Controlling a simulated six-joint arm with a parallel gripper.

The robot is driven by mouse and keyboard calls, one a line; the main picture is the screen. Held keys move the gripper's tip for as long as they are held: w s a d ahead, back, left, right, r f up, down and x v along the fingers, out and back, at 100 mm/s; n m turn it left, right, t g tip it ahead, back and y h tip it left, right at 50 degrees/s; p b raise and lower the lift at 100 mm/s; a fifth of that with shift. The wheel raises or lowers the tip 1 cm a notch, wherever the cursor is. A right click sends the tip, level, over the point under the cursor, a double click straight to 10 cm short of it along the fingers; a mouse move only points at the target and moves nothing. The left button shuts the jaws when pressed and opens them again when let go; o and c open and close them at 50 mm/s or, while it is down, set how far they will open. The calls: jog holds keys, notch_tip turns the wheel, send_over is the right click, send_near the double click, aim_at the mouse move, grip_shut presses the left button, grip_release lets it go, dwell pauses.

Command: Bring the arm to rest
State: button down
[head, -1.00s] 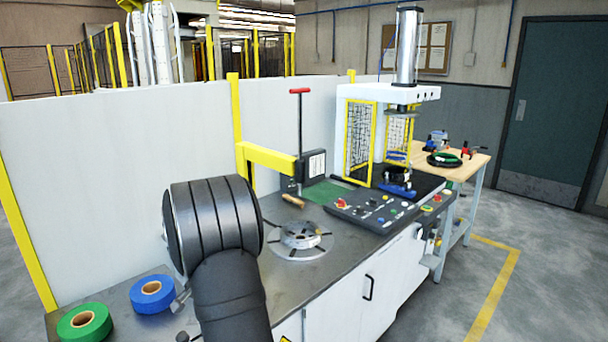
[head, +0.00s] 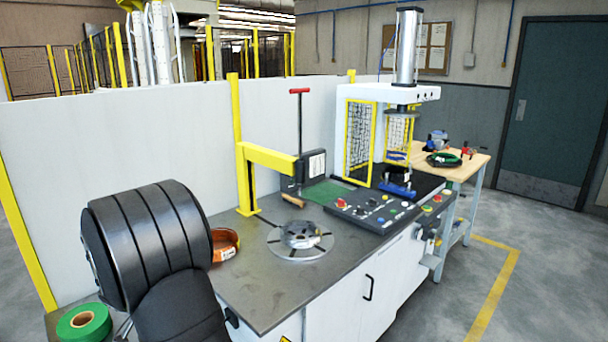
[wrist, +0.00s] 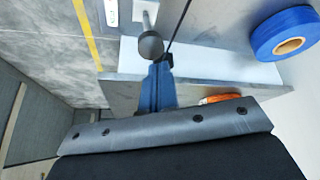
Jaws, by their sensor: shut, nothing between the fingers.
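My dark, ribbed arm (head: 150,240) fills the lower left of the head view, above the near end of the workbench. A small grey metal sliver (head: 124,326) beside it looks like part of my gripper; most of the gripper is hidden behind my arm. The gripper is shut and empty. In the wrist view a dark body of mine with a bolted grey band fills the bottom, and the fingertips cannot be made out there.
A green tape roll (head: 84,323) and an orange roll (head: 224,245) lie on the bench (head: 260,290) close to my arm. A blue roll (wrist: 286,33) shows in the wrist view. A round slotted fixture (head: 300,240) and control panel (head: 385,208) stand further right.

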jog(key=s+a+r, duration=0.3)
jog(key=s+r, duration=0.1)
jog(key=r, duration=0.1)
jog(key=shift+w+d+f+g+y, duration=2.6)
jog(key=shift+w+d+f, duration=2.25)
jog(key=shift+w+d, duration=2.3)
jog(key=a+v, duration=0.1)
jog(key=v, duration=0.5)
jog(key=shift+w+r+m, duration=0.25)
jog(key=shift+r+m, duration=0.05)
jog(key=shift+r, duration=0.1)
